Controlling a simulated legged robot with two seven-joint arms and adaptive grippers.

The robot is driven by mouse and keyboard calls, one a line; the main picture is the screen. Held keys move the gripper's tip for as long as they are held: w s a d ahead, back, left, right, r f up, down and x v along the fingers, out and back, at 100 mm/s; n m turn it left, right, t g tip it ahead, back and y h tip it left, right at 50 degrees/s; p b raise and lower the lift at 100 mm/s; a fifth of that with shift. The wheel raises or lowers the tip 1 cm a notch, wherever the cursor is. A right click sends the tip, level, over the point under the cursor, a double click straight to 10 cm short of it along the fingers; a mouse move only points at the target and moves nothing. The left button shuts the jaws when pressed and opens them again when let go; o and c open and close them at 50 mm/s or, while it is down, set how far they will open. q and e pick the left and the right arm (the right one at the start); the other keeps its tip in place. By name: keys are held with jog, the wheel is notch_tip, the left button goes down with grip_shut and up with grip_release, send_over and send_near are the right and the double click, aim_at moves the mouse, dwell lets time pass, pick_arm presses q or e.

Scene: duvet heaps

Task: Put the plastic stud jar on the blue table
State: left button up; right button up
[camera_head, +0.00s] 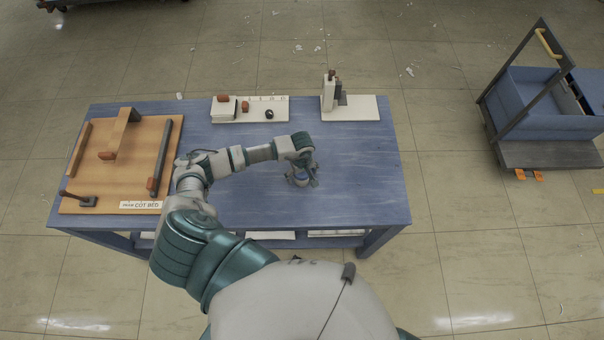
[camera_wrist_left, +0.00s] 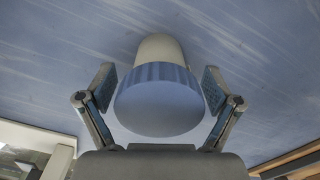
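My left gripper (camera_wrist_left: 160,85) has one finger on each side of the jar, with the fingertips spread wider than the pale body. It looks open around the jar, not clamped on it. In the head view my left gripper (camera_head: 302,177) is low over the middle right of the blue table (camera_head: 355,190), and the jar is mostly hidden under it. Whether the jar's base touches the table is unclear. My right gripper is not in view.
A wooden board (camera_head: 130,185) with dark bars and a label covers the table's left end. A white numbered tray (camera_head: 275,103) and a white stand (camera_head: 360,108) sit along the back edge. The table's right front is clear. A blue cart (camera_head: 525,100) stands apart at right.

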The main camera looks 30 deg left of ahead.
pick_arm(q)
jog(key=shift+r, duration=0.25)
notch_tip(320, 180, up, 12)
jog(key=shift+f+b, duration=0.15)
jog(key=shift+b, duration=0.7)
